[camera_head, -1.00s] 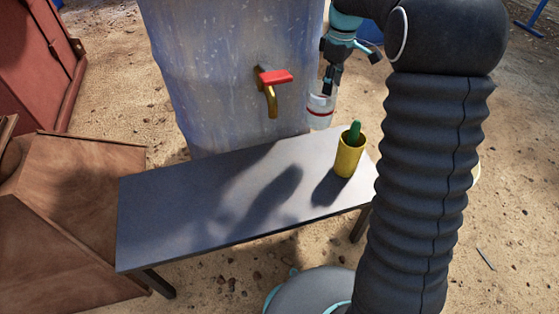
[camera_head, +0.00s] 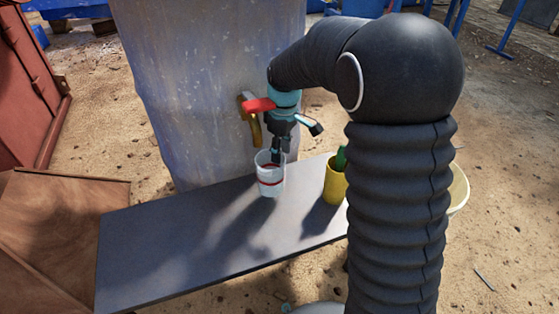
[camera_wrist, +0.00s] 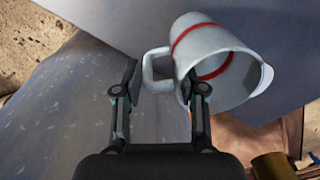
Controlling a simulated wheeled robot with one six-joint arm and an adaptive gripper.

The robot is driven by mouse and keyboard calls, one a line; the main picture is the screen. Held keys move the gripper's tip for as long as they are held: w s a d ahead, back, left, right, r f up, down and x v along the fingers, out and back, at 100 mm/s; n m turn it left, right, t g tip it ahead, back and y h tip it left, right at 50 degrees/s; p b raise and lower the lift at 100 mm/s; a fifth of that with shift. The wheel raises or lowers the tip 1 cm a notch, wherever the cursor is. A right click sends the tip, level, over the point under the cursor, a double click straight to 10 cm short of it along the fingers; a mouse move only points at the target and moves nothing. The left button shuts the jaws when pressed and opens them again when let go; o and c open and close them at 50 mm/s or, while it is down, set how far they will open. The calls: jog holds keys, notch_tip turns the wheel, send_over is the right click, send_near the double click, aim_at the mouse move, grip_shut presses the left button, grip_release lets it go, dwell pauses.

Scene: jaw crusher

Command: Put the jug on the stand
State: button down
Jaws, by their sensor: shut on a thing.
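The jug (camera_head: 270,186) is white with a red band and hangs or stands at the grey bench-like stand (camera_head: 170,240), below the tap; whether its base touches the top I cannot tell. My gripper (camera_head: 277,156) is shut on the jug from above, by its handle side. In the wrist view the jug (camera_wrist: 218,52) lies right of centre, its handle between my fingers (camera_wrist: 165,88). The grey stand top (camera_wrist: 115,22) shows behind it.
A brass tap with a red lever (camera_head: 259,106) sticks out of the large grey tank (camera_head: 195,90), close beside my gripper. A yellow cup (camera_head: 335,182) with a green thing in it stands on the right of the bench. The bench's left half is clear.

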jog(key=shift+f+b, duration=0.3)
jog(key=shift+f, duration=1.5)
jog(key=shift+f, duration=0.1)
jog(key=c, duration=0.6)
grip_release()
jog(key=shift+c, duration=0.2)
notch_tip(320, 180, up, 12)
jog(key=p, duration=0.2)
jog(key=s+d+r+m+t, duration=0.1)
jog(key=s+d+r+m, duration=0.2)
jog(key=s, duration=0.3)
jog(key=s+d+r+m+t, duration=0.2)
jog(key=s+d+r, duration=0.15)
jog(key=s, duration=0.35)
jog(key=s+d+f+m+t, duration=0.2)
jog(key=s+m, duration=0.4)
jog(key=s, duration=0.8)
jog(key=shift+s+d+t, duration=0.25)
jog(key=shift+d+t, duration=0.15)
jog(key=shift+d, duration=0.3)
